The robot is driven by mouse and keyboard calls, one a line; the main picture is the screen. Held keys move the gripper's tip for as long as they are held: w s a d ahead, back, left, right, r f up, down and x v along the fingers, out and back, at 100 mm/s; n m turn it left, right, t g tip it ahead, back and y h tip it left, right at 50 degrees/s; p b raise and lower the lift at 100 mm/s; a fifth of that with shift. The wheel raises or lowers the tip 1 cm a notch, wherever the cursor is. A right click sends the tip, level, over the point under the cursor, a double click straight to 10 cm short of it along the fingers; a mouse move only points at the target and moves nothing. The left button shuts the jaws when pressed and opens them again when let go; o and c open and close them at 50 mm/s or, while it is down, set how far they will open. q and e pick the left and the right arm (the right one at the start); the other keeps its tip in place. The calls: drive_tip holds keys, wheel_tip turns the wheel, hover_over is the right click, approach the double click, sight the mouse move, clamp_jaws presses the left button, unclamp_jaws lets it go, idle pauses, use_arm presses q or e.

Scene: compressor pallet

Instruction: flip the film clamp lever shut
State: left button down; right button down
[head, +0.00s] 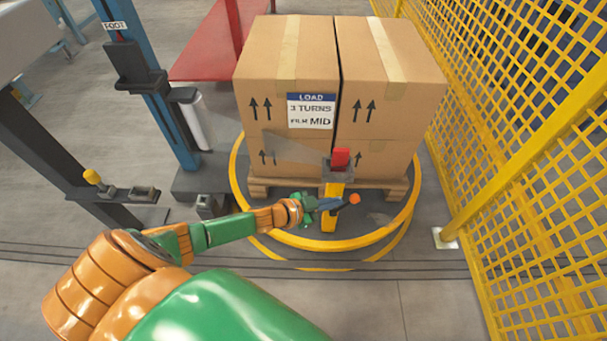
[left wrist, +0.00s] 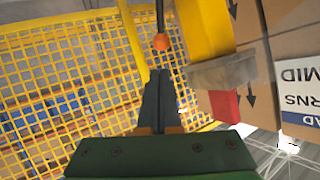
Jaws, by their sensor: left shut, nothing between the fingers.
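The film clamp stands at the front of the pallet as a yellow post (head: 329,216) with a grey block and a red piece (head: 340,159) on top. Its lever ends in an orange ball knob (head: 355,198) that sticks out to the right of the post. In the left wrist view the knob (left wrist: 161,42) sits just beyond the fingertips, on a thin dark rod. My left gripper (head: 343,203) is shut and empty, reaching in from the left across the front of the post. Its closed fingers (left wrist: 155,75) point toward the knob; whether they touch it is unclear.
Cartons (head: 290,60) stand on a wooden pallet (head: 258,188) on a round turntable with a yellow rim (head: 385,240). A yellow mesh fence (head: 530,130) closes the right side. A blue mast (head: 155,100) stands at left. The floor in front is clear.

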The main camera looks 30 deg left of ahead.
use_arm(q)
drive_tip(key=r+p+v, duration=0.1)
drive_tip(key=p+v, duration=0.1)
drive_tip(key=v, duration=0.5)
drive_tip(key=shift+r, duration=0.35)
drive_tip(key=shift+d, duration=0.1)
